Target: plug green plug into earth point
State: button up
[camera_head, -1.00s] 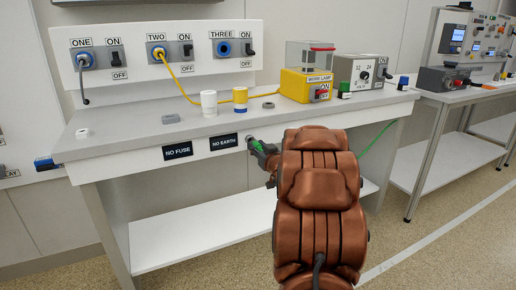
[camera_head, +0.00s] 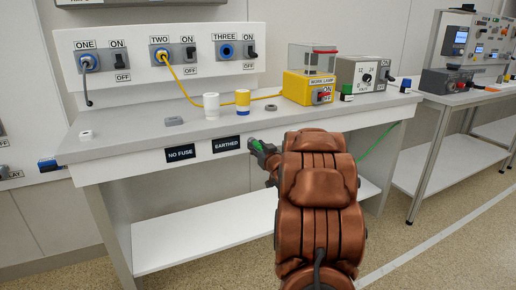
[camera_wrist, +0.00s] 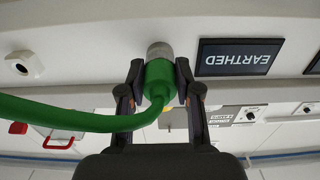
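The green plug (camera_wrist: 158,80) has a grey metal collar (camera_wrist: 160,50) and a thick green cable. In the wrist view it sits against the white front face of the bench, with the earth point hidden behind it. My gripper (camera_wrist: 160,90) has one finger on each side of the plug, shut on it. In the head view my gripper (camera_head: 258,147) is at the bench front, and the green of the plug shows between the fingers. The display beside it (camera_head: 226,144) reads EARTHED; it is upside down in the wrist view (camera_wrist: 239,57).
A NO FUSE display (camera_head: 180,153) is further left. The green cable (camera_head: 377,142) hangs right of my arm.

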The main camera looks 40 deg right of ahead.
jog(key=o, duration=0.5)
jog(key=shift+s, duration=0.1)
jog(key=v, duration=1.2)
dwell(0.7)
